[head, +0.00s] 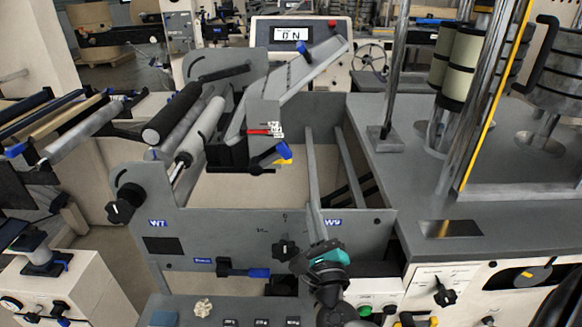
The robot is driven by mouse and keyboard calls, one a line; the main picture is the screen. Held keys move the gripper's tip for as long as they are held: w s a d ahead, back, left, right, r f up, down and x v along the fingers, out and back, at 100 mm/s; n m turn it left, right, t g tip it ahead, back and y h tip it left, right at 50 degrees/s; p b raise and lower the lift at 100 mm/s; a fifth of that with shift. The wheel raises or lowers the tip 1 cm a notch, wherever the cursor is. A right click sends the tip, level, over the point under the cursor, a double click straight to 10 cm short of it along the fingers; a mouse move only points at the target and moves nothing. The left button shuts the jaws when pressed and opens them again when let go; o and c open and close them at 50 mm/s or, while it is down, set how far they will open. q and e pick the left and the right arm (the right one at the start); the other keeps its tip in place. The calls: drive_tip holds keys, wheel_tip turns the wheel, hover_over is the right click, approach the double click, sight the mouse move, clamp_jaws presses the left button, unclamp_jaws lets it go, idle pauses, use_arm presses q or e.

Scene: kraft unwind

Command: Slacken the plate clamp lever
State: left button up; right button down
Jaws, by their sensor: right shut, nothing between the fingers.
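A black lever with a blue grip (258,272) lies roughly level on the lower front of the grey machine plate (200,228). Another blue-tipped lever (284,151) sits higher, by the dark block in the middle of the machine. No readable label shows which is the plate clamp lever. My right gripper (302,262) is at the lower front of the plate, to the right of the level lever and apart from its blue grip. It is shut and empty, its fingers partly hidden by the teal wrist. My left gripper is out of view.
A black knob (285,250) is close beside my right gripper. Another black knob (125,203) stands out at the plate's left. A panel with a green button (365,310) and a rotary switch (443,293) lies to the right. A grey ledge (240,303) runs below the lever.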

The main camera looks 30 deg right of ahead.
sight(283, 147)
drive_tip(key=w+d+r+p, duration=0.1)
drive_tip(key=w+r+p, duration=0.1)
drive_tip(key=w+r, duration=0.3)
drive_tip(key=shift+w+d, duration=0.2)
drive_tip(key=shift+w, duration=1.85)
drive_tip(key=shift+a+r+n+p, duration=0.1)
drive_tip(key=shift+r+n+p, duration=0.75)
drive_tip(key=shift+p, duration=0.9)
drive_tip(key=r+n+p, duration=0.1)
drive_tip(key=p, duration=0.1)
drive_tip(key=r+n+y+p, duration=0.1)
drive_tip(key=n+p, duration=0.1)
drive_tip(key=p, duration=0.1)
drive_tip(key=a+n+p, duration=0.1)
drive_tip(key=p, duration=0.1)
drive_tip(key=shift+w+r+p, duration=0.4)
drive_tip(key=shift+w+a+r+n+g+y+p, duration=0.15)
drive_tip(key=shift+a+n+y+p, duration=0.1)
drive_tip(key=shift+n+p, duration=0.4)
drive_tip(key=shift+w+a+r+n+g+y+p, duration=0.15)
drive_tip(key=shift+a+n+y+p, duration=0.1)
drive_tip(key=shift+n+p, duration=0.35)
drive_tip(key=shift+d+f, duration=0.1)
drive_tip(key=shift+f, duration=0.1)
